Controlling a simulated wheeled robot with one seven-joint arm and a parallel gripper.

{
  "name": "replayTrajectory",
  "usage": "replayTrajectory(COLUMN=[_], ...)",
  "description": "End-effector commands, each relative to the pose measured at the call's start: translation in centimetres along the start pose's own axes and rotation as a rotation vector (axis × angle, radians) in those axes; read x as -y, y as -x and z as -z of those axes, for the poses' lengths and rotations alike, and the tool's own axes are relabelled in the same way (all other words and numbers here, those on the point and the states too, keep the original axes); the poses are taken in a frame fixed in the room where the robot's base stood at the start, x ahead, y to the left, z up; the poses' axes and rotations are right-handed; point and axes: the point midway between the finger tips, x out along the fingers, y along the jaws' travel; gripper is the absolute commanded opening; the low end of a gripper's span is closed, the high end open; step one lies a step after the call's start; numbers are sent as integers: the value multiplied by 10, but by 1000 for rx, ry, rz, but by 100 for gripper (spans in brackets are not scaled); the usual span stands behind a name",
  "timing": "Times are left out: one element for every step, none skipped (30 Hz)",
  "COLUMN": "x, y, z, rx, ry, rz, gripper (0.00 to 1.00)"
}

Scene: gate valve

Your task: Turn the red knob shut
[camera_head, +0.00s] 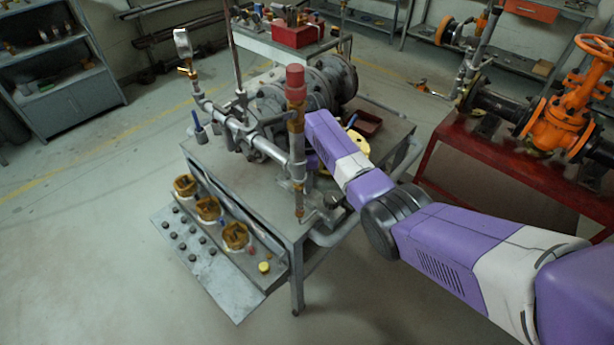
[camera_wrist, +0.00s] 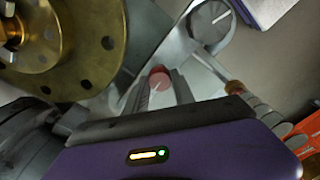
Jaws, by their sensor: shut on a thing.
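In the wrist view, the red knob (camera_wrist: 158,75) is a small round cap with a pale line across it. My gripper (camera_wrist: 163,91) reaches in from the bottom of that view, its grey fingers on either side of the knob, and it is shut on the knob. In the head view, my purple and white wrist (camera_head: 345,158) reaches over the grey workbench (camera_head: 235,170), behind the upright pipe with a red top (camera_head: 296,82). My fingertips and the gripped knob are hidden there.
A brass flange (camera_wrist: 75,45) and a grey dial with a white mark (camera_wrist: 211,21) sit close to my gripper. The bench carries pipework and a flanged grey valve body (camera_head: 320,85). An orange valve (camera_head: 560,120) stands on a red stand at right. The floor at front left is clear.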

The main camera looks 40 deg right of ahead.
Motion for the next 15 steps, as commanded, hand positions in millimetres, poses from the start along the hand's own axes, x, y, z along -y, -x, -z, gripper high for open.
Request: replayTrajectory(x=[-1, -1, -1, -1, -1, -1, -1, -1, -1, -1, -1, -1, -1, -1, -1], y=[2, 2, 2, 2, 2, 2, 2, 2, 2, 2, 2, 2, 2, 2, 2], z=[-1, 0, 0, 0, 0, -1, -1, -1, -1, -1, -1, -1, -1, -1, -1], rx=[1, 1, 1, 1, 1, 1, 1, 1, 1, 1, 1, 1, 1, 1, 1], ry=[-24, -37, -52, -64, -73, -84, -92, -98, -105, -109, -113, -116, -119, -120, -122], rz=[-2, -2, -2, -2, -2, -2, -2, -1, -1, -1, -2, -1, -2, -2, -2], gripper=[0, 0, 0, 0, 0, 0, 0, 0, 0, 0, 0, 0, 0, 0, 0])
